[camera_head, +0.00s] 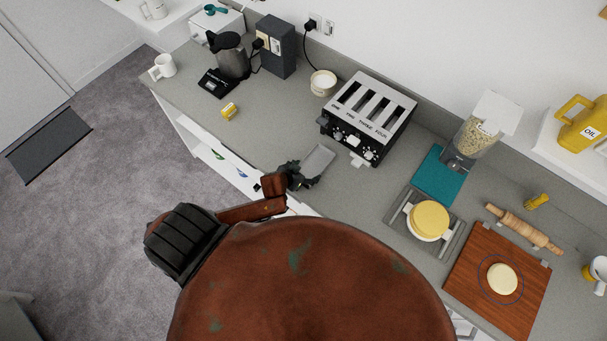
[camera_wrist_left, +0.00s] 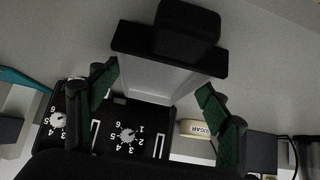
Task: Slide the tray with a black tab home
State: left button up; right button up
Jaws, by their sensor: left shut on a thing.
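The tray (camera_head: 318,159) is a light grey flat plate. It is in front of the toaster's left end, apart from the toaster (camera_head: 378,103) in the head view. My left gripper (camera_head: 297,175) is at its near end, shut on the black tab and hiding most of it there. In the left wrist view the tray (camera_wrist_left: 155,82) shows between the green-padded fingers, with its black tab (camera_wrist_left: 170,58) toward the top. The toaster's dial front (camera_wrist_left: 120,132) lies beyond. The tray's slot cannot be made out. My right gripper is not in view.
A teal mat (camera_head: 437,178) and a wooden board (camera_head: 480,300) lie right.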

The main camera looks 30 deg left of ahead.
aim_at(324, 153)
pick_arm(q)
jog(key=w, duration=0.2)
jog(key=shift+w+d, duration=0.1)
jog(key=shift+w, duration=0.4)
jog(key=shift+f+p, duration=0.15)
jog(key=shift+p, duration=0.25)
dwell(0.6)
jog(key=shift+w+d, duration=0.15)
jog(key=shift+w, duration=1.7)
jog(key=shift+w+d, duration=0.15)
jog(key=shift+w, duration=1.7)
dwell(2.6)
